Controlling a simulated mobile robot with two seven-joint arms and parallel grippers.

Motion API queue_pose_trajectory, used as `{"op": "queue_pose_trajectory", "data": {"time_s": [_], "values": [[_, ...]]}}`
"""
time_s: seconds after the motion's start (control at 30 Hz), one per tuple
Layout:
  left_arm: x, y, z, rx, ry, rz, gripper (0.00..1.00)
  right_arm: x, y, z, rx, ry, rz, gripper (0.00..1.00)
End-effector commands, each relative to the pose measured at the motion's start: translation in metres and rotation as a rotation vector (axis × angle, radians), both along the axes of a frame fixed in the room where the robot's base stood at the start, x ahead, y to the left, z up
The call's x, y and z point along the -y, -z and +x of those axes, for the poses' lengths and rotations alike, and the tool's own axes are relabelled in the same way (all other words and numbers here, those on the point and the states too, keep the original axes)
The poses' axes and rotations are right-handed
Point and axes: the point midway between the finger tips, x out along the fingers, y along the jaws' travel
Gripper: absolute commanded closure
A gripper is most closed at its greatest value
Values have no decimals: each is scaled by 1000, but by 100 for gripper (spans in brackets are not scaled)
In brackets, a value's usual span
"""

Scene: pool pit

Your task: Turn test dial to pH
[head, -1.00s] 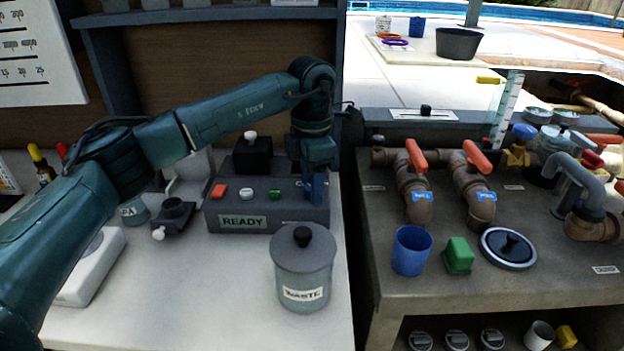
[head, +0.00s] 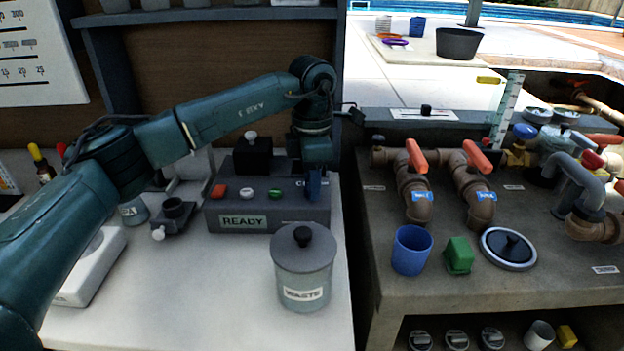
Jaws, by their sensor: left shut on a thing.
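The grey test unit (head: 250,221) stands on the white counter with a READY display on its front. Its top face has an orange, a white and a green button. My left gripper (head: 314,184) points down at the right end of that top face, its blue fingers shut on the test dial. The dial is hidden by the fingers, so I cannot read where its pointer stands. Part of a label starting with "C" shows just left of the fingers. My right gripper is not in view.
A lidded WASTE pot (head: 303,270) stands in front of the unit. A black block (head: 252,155) with a white knob sits at the unit's back. To the right, a bench holds red-handled valves (head: 416,156), a blue cup (head: 411,250) and a green block (head: 459,255).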

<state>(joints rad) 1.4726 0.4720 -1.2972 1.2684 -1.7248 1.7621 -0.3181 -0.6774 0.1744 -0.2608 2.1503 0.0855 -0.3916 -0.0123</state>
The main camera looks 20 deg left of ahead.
Motion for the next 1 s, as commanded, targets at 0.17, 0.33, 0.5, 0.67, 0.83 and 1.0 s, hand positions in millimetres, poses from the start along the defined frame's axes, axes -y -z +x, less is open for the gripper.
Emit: {"op": "queue_pose_trajectory", "data": {"time_s": [0.17,0.33,0.5,0.67,0.83,1.0], "values": [[0,-1,0,1,132,0,94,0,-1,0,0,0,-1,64],[0,-1,0,1,291,-1,94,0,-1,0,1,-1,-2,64],[0,-1,0,2,453,1,94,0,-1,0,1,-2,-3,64],[0,-1,0,2,604,0,94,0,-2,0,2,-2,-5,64],[0,-1,0,3,766,-1,94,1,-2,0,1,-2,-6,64],[0,-1,0,2,924,-1,94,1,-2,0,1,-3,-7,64]]}}
